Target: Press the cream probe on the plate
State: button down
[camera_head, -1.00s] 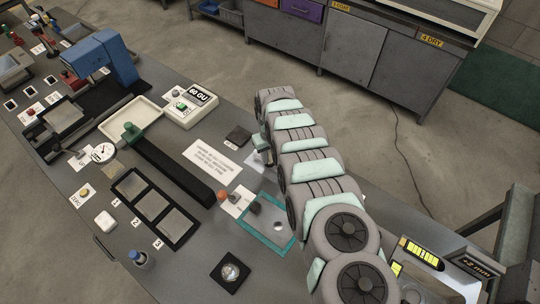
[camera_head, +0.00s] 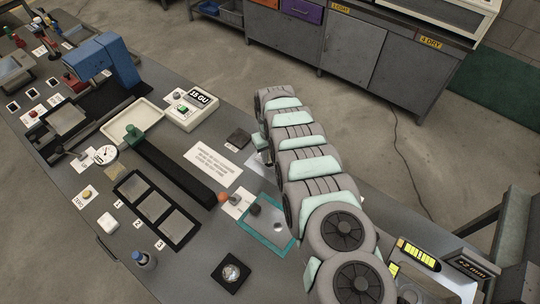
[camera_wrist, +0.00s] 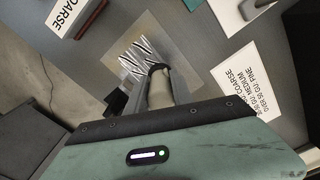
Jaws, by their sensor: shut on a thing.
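In the wrist view my gripper (camera_wrist: 146,92) is shut on the cream probe (camera_wrist: 180,88), a pale beige piece that shows beside the fingers. The probe's end is over the plate (camera_wrist: 122,33), a brownish-grey square with jagged white and dark marks. I cannot tell whether the end touches it. In the head view the plate (camera_head: 257,167) shows only partly, as a pale patch beside my arm.
A text card (camera_head: 213,163) lies left of the plate. A dark block (camera_head: 238,138) sits behind it. A teal-framed tray (camera_head: 270,226) and an orange knob (camera_head: 224,197) are nearer.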

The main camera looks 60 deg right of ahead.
aim_at(270, 150)
jog(key=shift+r+p, duration=1.75)
jog(key=shift+r, duration=0.85)
